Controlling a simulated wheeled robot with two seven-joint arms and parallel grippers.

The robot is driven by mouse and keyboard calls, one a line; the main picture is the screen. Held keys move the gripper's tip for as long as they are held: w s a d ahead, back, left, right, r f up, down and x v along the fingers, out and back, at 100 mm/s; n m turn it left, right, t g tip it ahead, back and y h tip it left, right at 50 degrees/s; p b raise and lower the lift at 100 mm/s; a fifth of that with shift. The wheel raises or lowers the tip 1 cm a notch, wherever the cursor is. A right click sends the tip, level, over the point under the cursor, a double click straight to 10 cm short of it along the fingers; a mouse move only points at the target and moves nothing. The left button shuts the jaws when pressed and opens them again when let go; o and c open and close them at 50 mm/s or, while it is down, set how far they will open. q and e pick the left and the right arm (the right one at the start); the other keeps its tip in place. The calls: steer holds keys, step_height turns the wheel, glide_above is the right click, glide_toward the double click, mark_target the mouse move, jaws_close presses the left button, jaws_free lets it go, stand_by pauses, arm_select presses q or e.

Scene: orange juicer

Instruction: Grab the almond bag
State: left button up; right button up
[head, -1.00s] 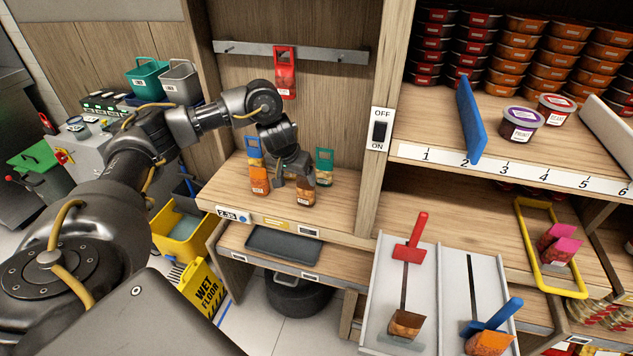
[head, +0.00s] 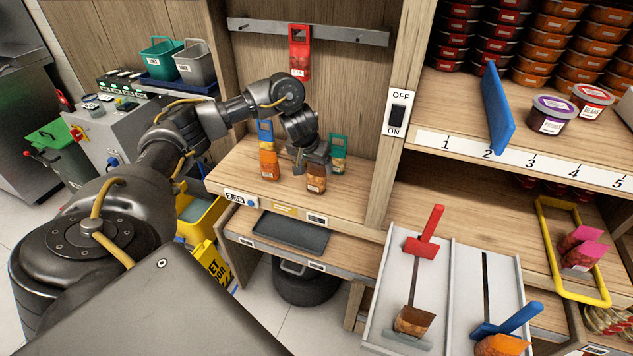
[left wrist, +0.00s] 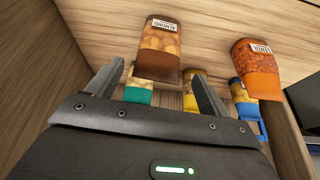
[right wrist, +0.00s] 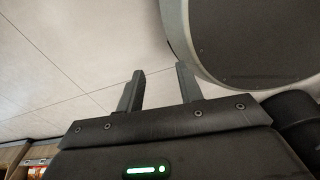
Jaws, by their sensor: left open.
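The almond bag (head: 316,178), brown with a pale nut-patterned part, stands upright on the wooden shelf. It appears with its label in the left wrist view (left wrist: 160,48), where the picture is upside down. My left gripper (head: 308,160) is open beside and above the bag. In the left wrist view its fingers (left wrist: 155,86) are spread on either side of the bag's line, with no visible contact. My right gripper (right wrist: 160,78) shows only in the right wrist view, its fingers apart and empty.
An orange-brown bag (head: 269,164) stands left of the almond bag. A blue-topped bag (head: 265,131) and a green-topped bag (head: 338,152) stand behind. A red bag (head: 299,52) hangs on the rail above. A wooden post (head: 385,165) bounds the shelf on the right.

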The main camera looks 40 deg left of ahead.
mark_target(315, 169)
arm_select(q)
steer(key=x, duration=0.5)
steer(key=shift+s+d+f+b, duration=0.1)
steer(key=shift+d+b, duration=0.05)
steer(key=shift+b, duration=0.2)
arm_select(e)
steer(key=shift+s+a+f, duration=0.25)
steer(key=shift+s+f, duration=0.25)
steer(key=shift+f, duration=0.05)
arm_select(q)
steer(key=shift+s, duration=0.1)
steer(key=c, duration=1.1)
arm_select(e)
steer(key=shift+d, duration=0.2)
